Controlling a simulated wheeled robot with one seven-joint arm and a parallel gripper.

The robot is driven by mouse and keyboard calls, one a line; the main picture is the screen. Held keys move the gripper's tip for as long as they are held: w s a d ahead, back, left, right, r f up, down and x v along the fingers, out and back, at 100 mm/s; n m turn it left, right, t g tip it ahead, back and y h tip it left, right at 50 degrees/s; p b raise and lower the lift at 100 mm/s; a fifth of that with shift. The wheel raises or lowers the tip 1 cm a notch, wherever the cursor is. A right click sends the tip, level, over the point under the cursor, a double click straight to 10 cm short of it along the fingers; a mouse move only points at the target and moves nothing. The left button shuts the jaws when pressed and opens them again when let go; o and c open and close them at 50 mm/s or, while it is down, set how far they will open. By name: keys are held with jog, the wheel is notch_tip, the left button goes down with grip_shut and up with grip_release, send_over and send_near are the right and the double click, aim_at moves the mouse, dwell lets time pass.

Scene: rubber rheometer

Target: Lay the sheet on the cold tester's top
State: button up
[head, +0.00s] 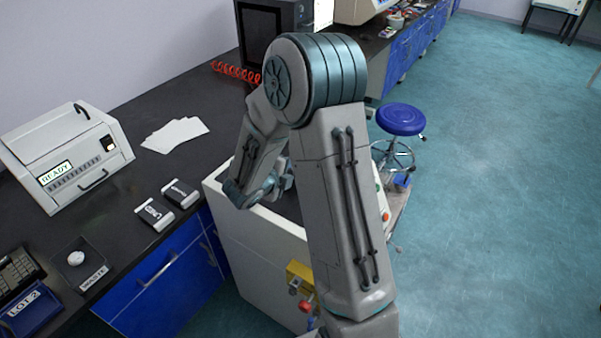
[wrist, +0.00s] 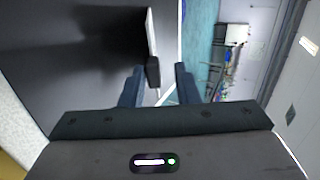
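In the wrist view, my gripper (wrist: 158,80) has its two dark fingers apart. A thin white sheet (wrist: 151,34) with a black tab (wrist: 153,74) shows edge-on ahead of them. The tab sits between the fingers, closer to the left one, with a gap to the right finger. I cannot tell whether the sheet touches the dark surface (wrist: 60,60) beside it. In the head view, my arm reaches over a white, dark-topped cabinet (head: 258,255), apparently the cold tester. My arm hides much of its top, and the sheet is not visible there.
A white device reading READY (head: 50,150) stands on the dark bench, beside white sheets (head: 175,134). Two black-and-white blocks (head: 154,214) (head: 180,193) lie near the bench edge. A blue stool (head: 400,119) stands right of my arm, on open floor.

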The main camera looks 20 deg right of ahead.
jog(key=shift+p+v, duration=0.45)
jog(key=shift+v, duration=1.1)
notch_tip(320, 180, up, 7)
jog(key=s+a+p, duration=0.1)
jog(key=a+p, duration=0.1)
jog(key=p, duration=0.4)
jog(key=shift+s+r, duration=0.15)
jog(key=shift+s, duration=0.15)
